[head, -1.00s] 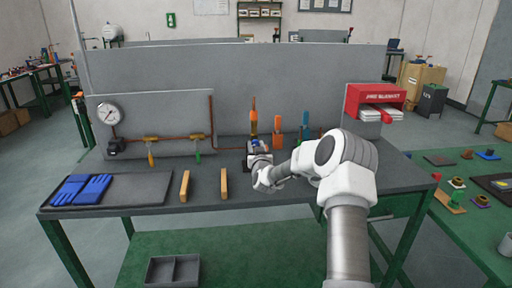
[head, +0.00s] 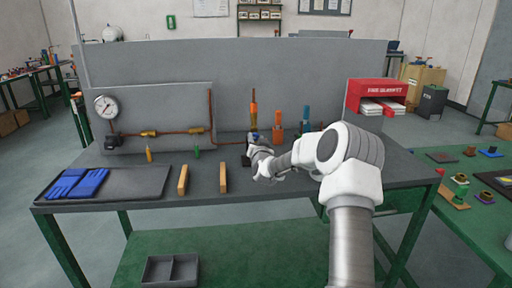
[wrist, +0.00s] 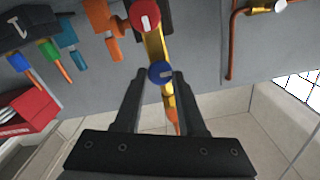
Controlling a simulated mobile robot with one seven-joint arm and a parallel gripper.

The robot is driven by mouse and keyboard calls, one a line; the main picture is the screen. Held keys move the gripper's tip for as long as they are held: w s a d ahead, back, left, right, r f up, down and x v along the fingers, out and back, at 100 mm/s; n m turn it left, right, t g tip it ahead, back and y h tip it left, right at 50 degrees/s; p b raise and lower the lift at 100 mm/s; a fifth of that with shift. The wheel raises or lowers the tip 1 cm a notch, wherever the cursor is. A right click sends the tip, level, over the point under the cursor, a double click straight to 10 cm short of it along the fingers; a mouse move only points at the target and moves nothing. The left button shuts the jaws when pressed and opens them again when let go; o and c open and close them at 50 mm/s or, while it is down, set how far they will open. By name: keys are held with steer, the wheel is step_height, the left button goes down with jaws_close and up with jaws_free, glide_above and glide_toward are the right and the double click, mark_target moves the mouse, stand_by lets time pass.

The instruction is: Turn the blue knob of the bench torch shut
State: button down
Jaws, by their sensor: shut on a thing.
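The bench torch (head: 253,113) stands upright at the back middle of the bench, with a brass body and an orange upper part. In the wrist view its blue knob (wrist: 160,72) sits on the brass body, below a larger red knob (wrist: 145,14) in the picture. My gripper (wrist: 160,76) has one finger on each side of the blue knob and is shut on it. In the head view my gripper (head: 253,143) is at the lower part of the torch and hides much of it.
Orange (head: 278,120) and blue-handled (head: 305,118) tools stand just right of the torch. A copper pipe with a gauge (head: 106,107) runs along the left. Two wooden bars (head: 223,178) and a tray with blue gloves (head: 78,184) lie left. The bench front is clear.

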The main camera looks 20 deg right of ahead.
steer(key=m+b, duration=0.3)
steer(key=b, duration=0.1)
steer(key=m+b, duration=0.2)
steer(key=shift+f+m, duration=0.3)
steer(key=m+b, duration=0.4)
steer(key=shift+d, duration=0.1)
steer(key=m+b, duration=0.4)
steer(key=shift+r+m+b, duration=0.1)
steer(key=shift+m+b, duration=0.95)
steer(key=shift+m, duration=1.05)
steer(key=c, duration=0.5)
jaws_free()
